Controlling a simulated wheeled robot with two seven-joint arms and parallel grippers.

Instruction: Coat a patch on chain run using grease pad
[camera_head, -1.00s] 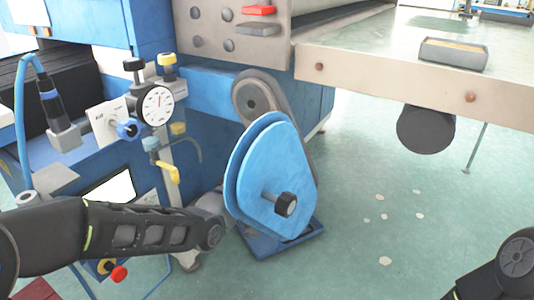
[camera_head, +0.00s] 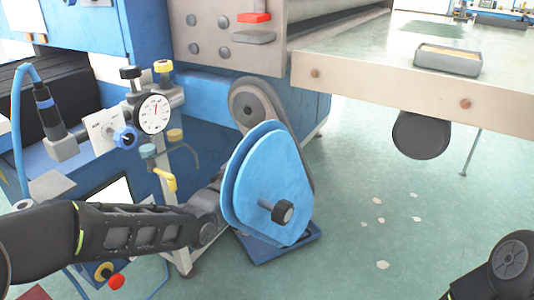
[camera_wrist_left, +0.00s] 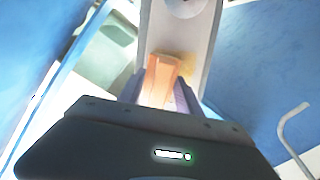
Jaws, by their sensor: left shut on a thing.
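The chain run shows in the head view as a grey loop (camera_head: 272,94) around a round wheel, going down behind the blue teardrop-shaped cover (camera_head: 277,180). In the left wrist view, a long pale grey strip (camera_wrist_left: 205,38), probably the same run, lies ahead of the gripper. My left gripper (camera_wrist_left: 165,92) is shut on an orange block, likely the grease pad (camera_wrist_left: 163,72). The pad's far end overlaps the strip in the picture; I cannot tell whether they touch. In the head view the blue cover hides my left gripper. My right gripper is out of view; only its arm shows at lower right.
A pressure gauge (camera_head: 154,113) and a yellow-handled valve (camera_head: 166,179) stand close above my left arm. A black knob (camera_head: 283,212) sticks out of the cover. A pale table (camera_head: 400,80) with a small tray (camera_head: 448,58) is at upper right.

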